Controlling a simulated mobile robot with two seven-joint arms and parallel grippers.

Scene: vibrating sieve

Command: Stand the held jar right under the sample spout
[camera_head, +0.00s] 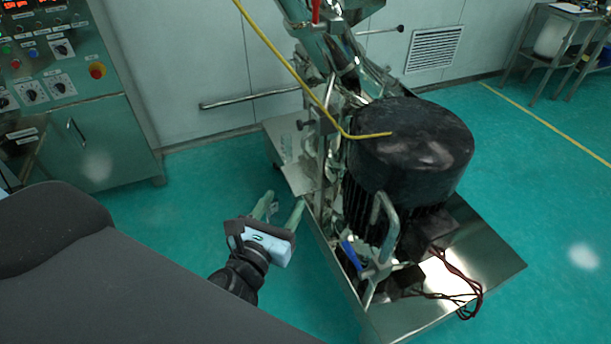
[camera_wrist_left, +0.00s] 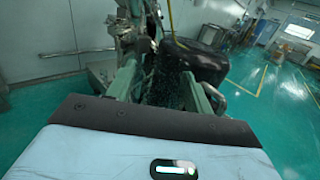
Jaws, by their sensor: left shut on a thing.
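My left gripper (camera_head: 283,205) is left of the sieve machine, near the edge of its metal base plate. Its two green fingers are apart around a clear jar, which is faint and hard to make out in the head view. In the left wrist view the jar (camera_wrist_left: 166,92) shows as a see-through shape between the fingers of the left gripper (camera_wrist_left: 164,82). Its tilt is unclear. I cannot single out the sample spout among the shiny metal parts. My right gripper is not in view.
The machine's black motor drum (camera_head: 415,150) stands on a metal base plate (camera_head: 485,258) with a handle and loose red wires. A yellow line (camera_head: 300,78) crosses in front. A control cabinet (camera_head: 100,130) stands at left. Green floor (camera_head: 200,200) is clear between them.

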